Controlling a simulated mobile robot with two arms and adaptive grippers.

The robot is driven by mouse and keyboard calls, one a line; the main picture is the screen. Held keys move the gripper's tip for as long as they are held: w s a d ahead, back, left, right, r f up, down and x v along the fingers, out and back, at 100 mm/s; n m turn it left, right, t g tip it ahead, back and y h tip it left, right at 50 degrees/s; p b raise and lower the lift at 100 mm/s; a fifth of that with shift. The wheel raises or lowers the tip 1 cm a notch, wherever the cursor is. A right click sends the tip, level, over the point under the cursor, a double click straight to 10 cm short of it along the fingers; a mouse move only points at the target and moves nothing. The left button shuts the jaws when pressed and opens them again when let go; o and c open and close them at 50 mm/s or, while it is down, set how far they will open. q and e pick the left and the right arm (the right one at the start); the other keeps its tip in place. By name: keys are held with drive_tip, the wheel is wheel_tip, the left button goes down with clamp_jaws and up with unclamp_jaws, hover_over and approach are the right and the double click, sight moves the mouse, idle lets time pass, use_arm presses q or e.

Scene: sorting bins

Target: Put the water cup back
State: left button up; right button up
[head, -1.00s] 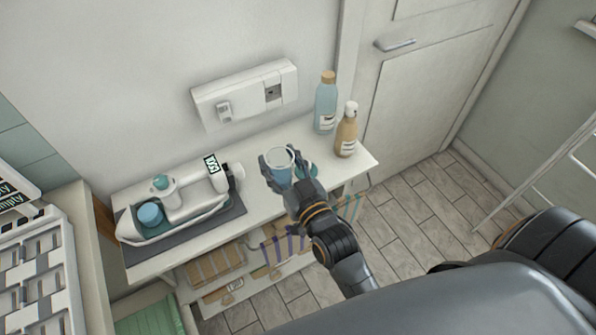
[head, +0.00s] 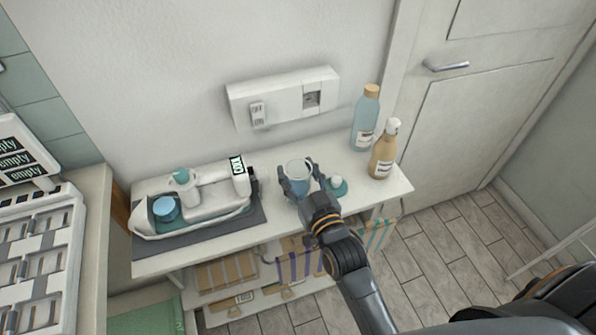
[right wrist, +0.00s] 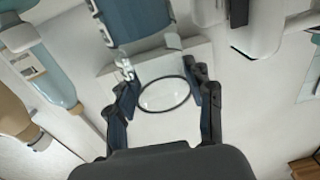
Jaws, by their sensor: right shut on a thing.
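I cannot tell whether the cup's bottom touches the table. In the right wrist view the cup's round outline (right wrist: 164,95) shows between the two dark fingers (right wrist: 160,98). My left gripper is not in view.
A small teal item (head: 338,187) sits just right of the cup. A blue bottle (head: 365,122) and a tan bottle (head: 383,153) stand farther right. A wall box (head: 285,97) hangs behind.

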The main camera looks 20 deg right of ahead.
idle(0.6)
drive_tip(key=shift+p, duration=0.4)
drive_tip(key=shift+f+b, duration=0.3)
drive_tip(key=shift+f, duration=0.35)
drive_tip(key=o, duration=1.4)
drive_tip(key=shift+o, duration=0.2)
drive_tip(key=s, duration=1.2)
drive_tip(key=shift+d, duration=0.45)
